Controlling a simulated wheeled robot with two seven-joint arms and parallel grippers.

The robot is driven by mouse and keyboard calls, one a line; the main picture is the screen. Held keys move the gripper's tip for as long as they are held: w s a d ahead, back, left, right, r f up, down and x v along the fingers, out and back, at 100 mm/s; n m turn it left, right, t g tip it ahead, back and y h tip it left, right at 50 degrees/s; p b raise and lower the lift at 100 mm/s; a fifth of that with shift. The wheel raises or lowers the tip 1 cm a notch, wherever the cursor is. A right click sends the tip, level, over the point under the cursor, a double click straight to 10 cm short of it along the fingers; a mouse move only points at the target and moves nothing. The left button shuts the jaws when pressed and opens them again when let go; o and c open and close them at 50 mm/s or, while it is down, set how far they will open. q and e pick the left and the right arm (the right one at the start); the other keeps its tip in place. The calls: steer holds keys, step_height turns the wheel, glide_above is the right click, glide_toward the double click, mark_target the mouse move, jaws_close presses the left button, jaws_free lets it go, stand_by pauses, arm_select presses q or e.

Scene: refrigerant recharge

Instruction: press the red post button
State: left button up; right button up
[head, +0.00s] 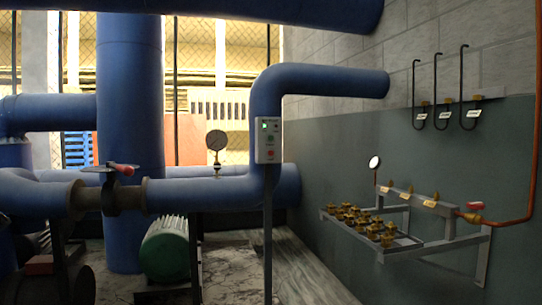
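A pale grey control box (268,140) sits on a thin dark post (267,245) in the middle of the head view, in front of a blue pipe. The red button (271,153) is low on the box's front face. Above it is a green button (271,137), and a small lit green indicator (263,125) is near the top. Nothing touches the box. Neither of my grippers shows in the head view.
Large blue pipes with a red-handled valve (122,168) and a gauge (217,142) run behind and left. A green motor (166,248) sits below. A wall rack (400,237) with brass fittings projects at right. Floor right of the post looks clear.

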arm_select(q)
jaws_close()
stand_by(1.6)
